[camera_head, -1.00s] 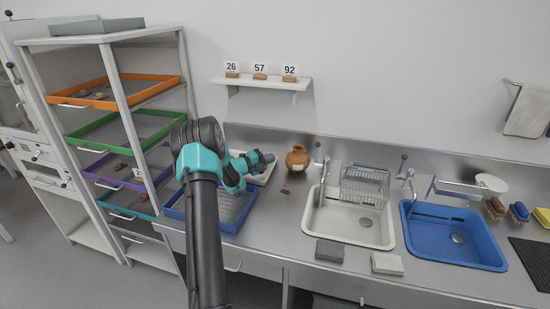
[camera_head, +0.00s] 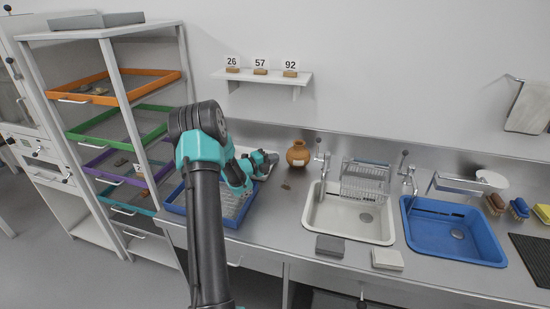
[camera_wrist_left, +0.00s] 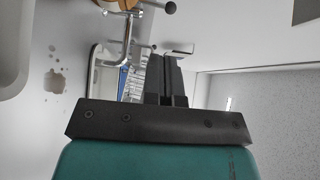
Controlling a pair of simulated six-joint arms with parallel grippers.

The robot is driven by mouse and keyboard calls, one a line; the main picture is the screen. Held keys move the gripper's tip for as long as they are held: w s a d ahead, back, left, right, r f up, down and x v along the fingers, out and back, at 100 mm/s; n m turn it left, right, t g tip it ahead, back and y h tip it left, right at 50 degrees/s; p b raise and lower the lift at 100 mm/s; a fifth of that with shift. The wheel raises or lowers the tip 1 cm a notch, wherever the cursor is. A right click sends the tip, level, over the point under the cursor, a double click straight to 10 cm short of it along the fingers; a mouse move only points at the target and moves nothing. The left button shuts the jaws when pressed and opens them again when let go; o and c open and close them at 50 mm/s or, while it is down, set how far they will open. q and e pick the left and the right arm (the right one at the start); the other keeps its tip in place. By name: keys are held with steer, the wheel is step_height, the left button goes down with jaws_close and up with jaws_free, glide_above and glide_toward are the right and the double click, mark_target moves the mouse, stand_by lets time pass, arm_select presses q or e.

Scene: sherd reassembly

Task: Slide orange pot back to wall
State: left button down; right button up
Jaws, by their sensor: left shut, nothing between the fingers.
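The orange pot (camera_head: 298,154), a rounded brown-orange jar with a narrow neck, stands upright on the steel counter near the back wall, left of the white sink. My left gripper (camera_head: 273,158) is just left of the pot, shut and empty. A small gap seems to show between them, but I cannot tell the depth. In the left wrist view, the shut fingers (camera_wrist_left: 166,75) point up the picture, and an orange edge shows at the top, possibly the pot. My right gripper is not in view.
A blue tray (camera_head: 232,222) lies left, under my arm. A shelf with number cards (camera_head: 262,76) is above. Dark spots (camera_head: 286,186) mark the counter before the pot.

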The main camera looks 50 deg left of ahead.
arm_select(q)
glide_toward(297, 146)
steer(key=w+d, duration=0.3)
steer(key=w, duration=0.1)
steer(key=w+a, duration=0.1)
steer(key=shift+w+a+r, duration=0.1)
steer(key=shift+w+a, duration=0.05)
steer(key=shift+w, duration=0.25)
steer(key=shift+w+a, duration=0.5)
steer(key=shift+w, duration=0.1)
